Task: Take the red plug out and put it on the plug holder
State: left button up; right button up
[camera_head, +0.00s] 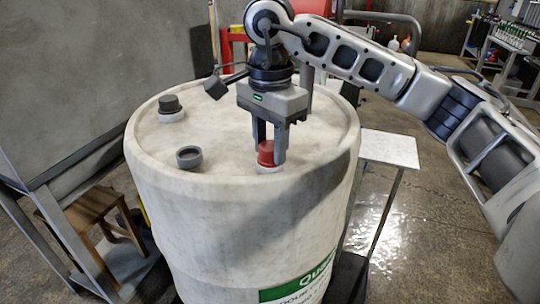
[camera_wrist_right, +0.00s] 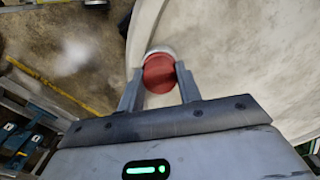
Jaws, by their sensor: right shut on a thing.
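The red plug (camera_head: 266,154) is at the near right part of the white drum's top, at a pale round opening (camera_head: 267,168). My right gripper (camera_head: 268,156) points down from above and is shut on the red plug. In the right wrist view the red plug (camera_wrist_right: 159,73) sits between the two fingertips (camera_wrist_right: 160,80), with a pale rim just beyond it. I cannot tell whether the plug is still seated in the opening. A grey open ring (camera_head: 189,157) on the drum top may be the plug holder. My left gripper is not in view.
The white drum (camera_head: 240,220) fills the middle. A dark cap (camera_head: 169,104) stands at the left of its top. A small white side table (camera_head: 389,149) is right of the drum, a wooden stool (camera_head: 90,215) left. A grey wall panel (camera_head: 90,70) rises at the left.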

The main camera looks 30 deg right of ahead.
jog(key=n, duration=0.2)
jog(key=shift+n, duration=0.4)
jog(key=shift+f+n+b, duration=0.1)
jog(key=shift+n+b, duration=0.2)
jog(key=shift+n, duration=0.9)
jog(key=n, duration=0.2)
jog(key=shift+n, duration=0.4)
jog(key=o, duration=1.1)
jog(key=shift+c, duration=0.5)
